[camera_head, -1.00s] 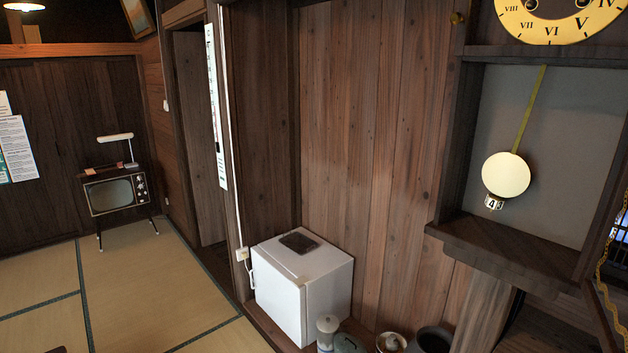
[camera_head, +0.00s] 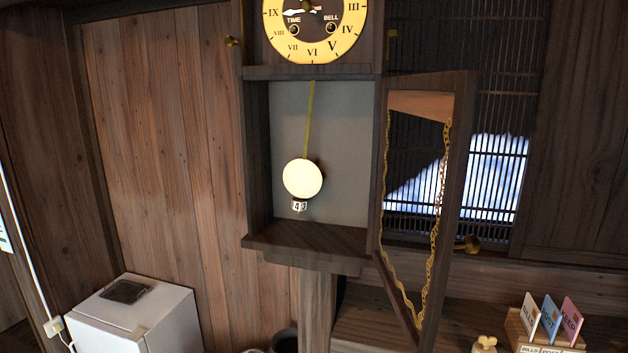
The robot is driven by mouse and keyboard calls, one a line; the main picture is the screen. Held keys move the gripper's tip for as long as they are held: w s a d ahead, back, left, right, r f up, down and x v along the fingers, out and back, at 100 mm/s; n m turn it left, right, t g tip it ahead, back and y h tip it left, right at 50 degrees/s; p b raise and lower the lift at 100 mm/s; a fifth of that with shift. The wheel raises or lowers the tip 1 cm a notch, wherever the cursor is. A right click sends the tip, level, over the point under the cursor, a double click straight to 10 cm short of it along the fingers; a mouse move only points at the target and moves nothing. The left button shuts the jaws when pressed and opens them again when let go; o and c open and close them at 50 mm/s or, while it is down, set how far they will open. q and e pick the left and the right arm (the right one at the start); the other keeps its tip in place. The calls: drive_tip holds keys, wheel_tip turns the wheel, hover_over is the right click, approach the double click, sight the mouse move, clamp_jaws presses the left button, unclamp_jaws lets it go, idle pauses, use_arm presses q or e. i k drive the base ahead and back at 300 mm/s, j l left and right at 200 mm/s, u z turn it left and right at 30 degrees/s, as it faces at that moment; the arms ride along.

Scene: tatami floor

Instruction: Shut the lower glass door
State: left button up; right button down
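The lower glass door (camera_head: 459,160) of the wall clock stands open, swung out to the right from its hinge side. It has a dark wooden frame with a gold chain-like trim around the pane, and a brass knob (camera_head: 468,244) at its lower right edge. The clock's lower case (camera_head: 258,160) is uncovered. Inside it hangs a pendulum (camera_head: 303,178) with a round pale bob and a small number tag below. The yellow clock face (camera_head: 313,30) is above. Neither of my grippers is in view.
A white box-like fridge (camera_head: 140,315) stands at lower left. A wooden holder (camera_head: 545,335) with several coloured cards is at lower right, beside a small pale object (camera_head: 484,345). A lattice window (camera_head: 500,150) is behind the door.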

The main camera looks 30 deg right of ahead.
sight(449, 97)
drive_tip(key=k+l+z, duration=0.1)
drive_tip(key=l+z, duration=0.25)
drive_tip(key=l, duration=0.25)
drive_tip(key=l+z, duration=0.3)
drive_tip(key=l, duration=0.35)
drive_tip(key=k, duration=0.05)
